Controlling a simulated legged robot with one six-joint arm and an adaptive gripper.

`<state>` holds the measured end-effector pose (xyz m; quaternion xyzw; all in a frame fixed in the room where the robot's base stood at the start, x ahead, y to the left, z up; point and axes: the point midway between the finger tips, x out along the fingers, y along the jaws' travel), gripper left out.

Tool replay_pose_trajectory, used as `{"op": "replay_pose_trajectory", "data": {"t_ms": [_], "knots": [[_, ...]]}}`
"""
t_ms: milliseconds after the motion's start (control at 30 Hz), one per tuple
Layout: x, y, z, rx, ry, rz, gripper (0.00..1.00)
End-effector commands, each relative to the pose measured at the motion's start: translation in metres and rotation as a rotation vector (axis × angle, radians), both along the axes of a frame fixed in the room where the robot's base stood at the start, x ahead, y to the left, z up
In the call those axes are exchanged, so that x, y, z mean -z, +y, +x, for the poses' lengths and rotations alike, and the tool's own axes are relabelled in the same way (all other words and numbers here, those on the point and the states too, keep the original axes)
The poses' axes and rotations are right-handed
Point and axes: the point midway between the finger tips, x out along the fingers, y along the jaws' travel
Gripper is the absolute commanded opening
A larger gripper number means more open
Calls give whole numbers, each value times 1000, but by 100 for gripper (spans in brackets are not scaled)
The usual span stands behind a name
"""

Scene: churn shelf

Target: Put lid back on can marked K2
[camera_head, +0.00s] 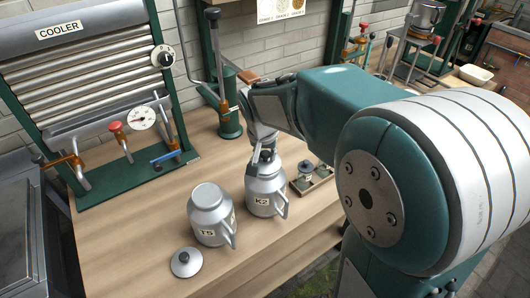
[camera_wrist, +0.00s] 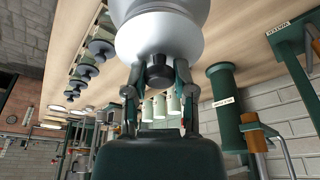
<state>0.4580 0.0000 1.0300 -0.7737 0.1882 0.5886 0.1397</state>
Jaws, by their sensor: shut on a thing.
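The can marked K2 (camera_head: 265,195) stands upright on the wooden bench, a metal can with a side handle. My gripper (camera_head: 262,150) is directly above it and shut on the dark knob of a lid (camera_head: 268,163). In the wrist view my gripper (camera_wrist: 160,75) has a finger on each side of the knob, against the pale round lid (camera_wrist: 160,42). The lid is at K2's mouth; I cannot tell whether it is fully seated. Can T5 (camera_head: 208,218) stands close to the left of K2. Another lid (camera_head: 186,262) lies on the bench in front of T5.
A small wooden tray (camera_head: 315,183) with small items sits just right of K2. The green-framed cooler (camera_head: 95,70) with taps stands at the back left. A green post with a lever (camera_head: 228,115) stands behind K2. The bench left of T5 (camera_head: 125,225) is clear.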

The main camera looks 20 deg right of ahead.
Motion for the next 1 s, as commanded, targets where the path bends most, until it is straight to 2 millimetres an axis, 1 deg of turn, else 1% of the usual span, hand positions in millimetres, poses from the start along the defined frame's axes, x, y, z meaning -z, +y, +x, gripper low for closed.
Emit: {"op": "replay_pose_trajectory", "data": {"t_ms": [433,467,500,533,833,900,1000], "knots": [[0,0,0,0,0,0,0],[0,0,0,0,0,0,47],[0,0,0,0,0,0,65],[0,0,0,0,0,0,74],[0,0,0,0,0,0,74],[0,0,0,0,0,0,99],[0,0,0,0,0,0,100]]}}
